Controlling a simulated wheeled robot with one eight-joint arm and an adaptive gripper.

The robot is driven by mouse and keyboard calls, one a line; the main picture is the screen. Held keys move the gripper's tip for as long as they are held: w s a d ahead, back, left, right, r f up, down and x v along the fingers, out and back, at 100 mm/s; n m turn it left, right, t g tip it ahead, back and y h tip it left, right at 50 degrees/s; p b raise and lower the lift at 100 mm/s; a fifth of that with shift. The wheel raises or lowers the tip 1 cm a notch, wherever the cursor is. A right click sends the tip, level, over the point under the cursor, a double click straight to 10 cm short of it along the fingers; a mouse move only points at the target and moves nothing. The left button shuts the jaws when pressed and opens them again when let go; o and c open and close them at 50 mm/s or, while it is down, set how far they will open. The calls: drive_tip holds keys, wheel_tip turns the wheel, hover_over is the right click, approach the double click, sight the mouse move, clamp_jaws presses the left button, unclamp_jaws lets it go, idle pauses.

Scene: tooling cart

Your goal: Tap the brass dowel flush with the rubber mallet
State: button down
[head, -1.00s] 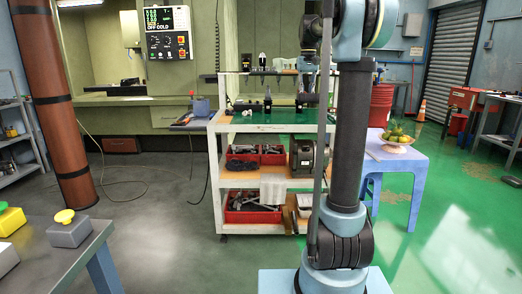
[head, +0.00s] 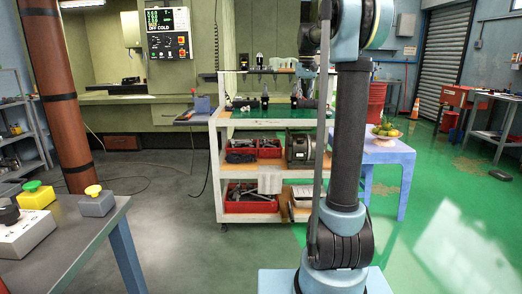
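The tooling cart (head: 268,182) stands ahead, left of my arm's column. Its top has a green surface with several dark tool holders (head: 265,101) on it, and a narrow raised shelf above. I cannot make out a rubber mallet or a brass dowel; items on the cart are small, and my arm hides its right side.
A blue table (head: 388,156) with a fruit bowl (head: 386,134) stands right of my arm. Floor before the cart is clear. A brown pillar (head: 62,115) stands at left.

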drive_tip(key=w+f, duration=0.3)
drive_tip(key=f, duration=1)
drive_tip(key=w+f, duration=0.2)
drive_tip(key=f, duration=1)
drive_tip(key=s+f, duration=0.3)
drive_tip(key=f, duration=0.8)
drive_tip(key=s+f, duration=0.3)
drive_tip(key=f, duration=0.9)
drive_tip(key=shift+s+a, duration=0.2)
drive_tip(key=shift+a, duration=0.15)
drive_tip(key=shift+s, duration=0.1)
